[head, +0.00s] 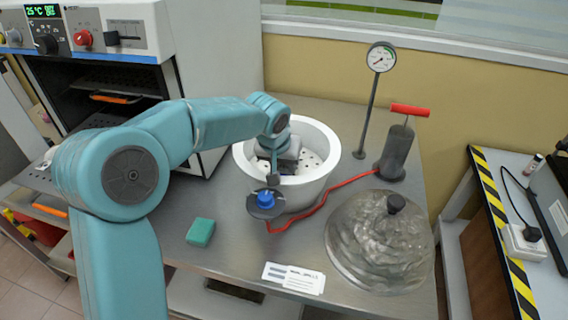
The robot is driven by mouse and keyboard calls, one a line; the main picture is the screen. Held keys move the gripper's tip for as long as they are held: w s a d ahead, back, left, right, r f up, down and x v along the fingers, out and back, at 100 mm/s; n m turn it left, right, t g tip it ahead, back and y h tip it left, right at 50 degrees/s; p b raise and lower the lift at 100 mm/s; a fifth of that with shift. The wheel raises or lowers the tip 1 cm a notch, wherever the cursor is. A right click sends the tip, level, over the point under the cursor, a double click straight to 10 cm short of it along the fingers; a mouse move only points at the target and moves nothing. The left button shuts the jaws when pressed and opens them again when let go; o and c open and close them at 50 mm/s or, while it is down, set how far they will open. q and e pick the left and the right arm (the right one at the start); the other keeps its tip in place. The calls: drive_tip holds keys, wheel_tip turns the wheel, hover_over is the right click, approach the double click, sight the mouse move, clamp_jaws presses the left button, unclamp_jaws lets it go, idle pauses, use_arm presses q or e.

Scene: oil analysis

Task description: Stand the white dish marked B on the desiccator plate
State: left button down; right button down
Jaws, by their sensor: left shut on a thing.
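The desiccator is a white, round, open bowl (318,187) on the steel bench. Its perforated white plate (309,164) shows inside, partly covered by my gripper. My left gripper (273,176) reaches down into the bowl from the left, over the near-left part of the plate. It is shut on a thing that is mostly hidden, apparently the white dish. I cannot make out the dish's outline or the letter B, nor whether it touches the plate. My right gripper is not in view.
A blue valve knob (265,198) sticks out at the bowl's front, with a red hose (322,200) to a hand pump (394,155). The glass lid (380,245) lies right. A gauge stand (368,110), green block (200,232) and paper label (294,278) are nearby. An open oven (110,80) stands left.

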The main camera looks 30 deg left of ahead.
use_arm(q)
drive_tip(key=shift+s+d+r, duration=0.1)
drive_tip(key=shift+f, duration=0.2)
drive_tip(key=c, duration=0.8)
unclamp_jaws()
drive_tip(key=shift+r, duration=0.15)
drive_tip(key=shift+r, duration=0.25)
drive_tip(key=v, duration=1.1)
drive_tip(key=shift+s+r+p, duration=0.1)
drive_tip(key=shift+r+p, duration=0.2)
drive_tip(key=shift+p, duration=0.1)
